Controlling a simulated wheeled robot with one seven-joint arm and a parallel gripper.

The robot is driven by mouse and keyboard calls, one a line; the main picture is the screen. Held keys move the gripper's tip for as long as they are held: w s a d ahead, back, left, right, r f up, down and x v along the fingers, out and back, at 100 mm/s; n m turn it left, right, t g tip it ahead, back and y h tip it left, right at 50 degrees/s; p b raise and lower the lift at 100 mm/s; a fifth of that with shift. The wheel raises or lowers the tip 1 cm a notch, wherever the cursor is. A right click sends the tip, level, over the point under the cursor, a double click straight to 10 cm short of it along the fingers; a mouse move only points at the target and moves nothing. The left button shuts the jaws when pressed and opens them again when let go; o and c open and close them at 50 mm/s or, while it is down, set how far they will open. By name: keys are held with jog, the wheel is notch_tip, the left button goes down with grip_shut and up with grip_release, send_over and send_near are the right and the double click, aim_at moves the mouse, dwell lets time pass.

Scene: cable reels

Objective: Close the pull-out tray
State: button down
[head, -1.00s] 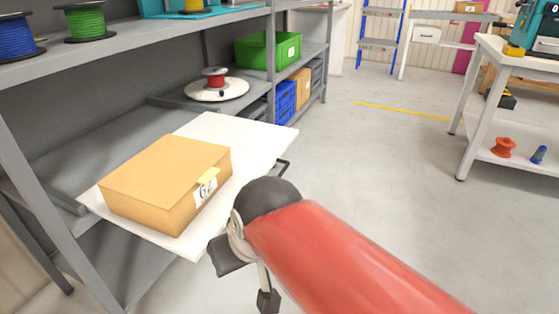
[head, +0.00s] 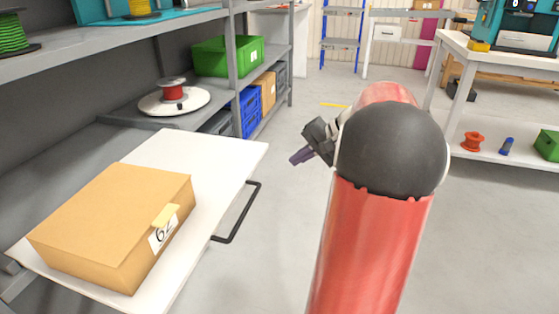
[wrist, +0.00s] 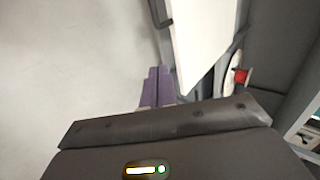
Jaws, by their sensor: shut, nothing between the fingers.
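The white pull-out tray (head: 232,160) sticks out from the grey shelf at the left of the head view. A closed cardboard box (head: 110,215) with a numbered label lies on it. A dark bar handle (head: 240,215) runs along the tray's front edge. My gripper (head: 300,156) is to the right of the tray, apart from it, with its purple fingers together and empty. In the wrist view the fingers (wrist: 157,86) point towards the floor beside the tray (wrist: 200,45), and part of the handle (wrist: 160,12) shows at the top.
A red cable reel on a white turntable (head: 175,100) stands on the shelf behind the tray. A green crate (head: 225,57) and blue crates (head: 250,110) are farther along. A white workbench (head: 500,55) stands at the right. The floor between is clear.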

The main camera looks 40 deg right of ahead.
aim_at(250, 176)
jog(key=w+a+r+x, duration=0.1)
jog(key=r+x, duration=0.1)
jog(key=x, duration=1)
jog(key=shift+w, duration=0.2)
jog(key=shift+a, duration=0.2)
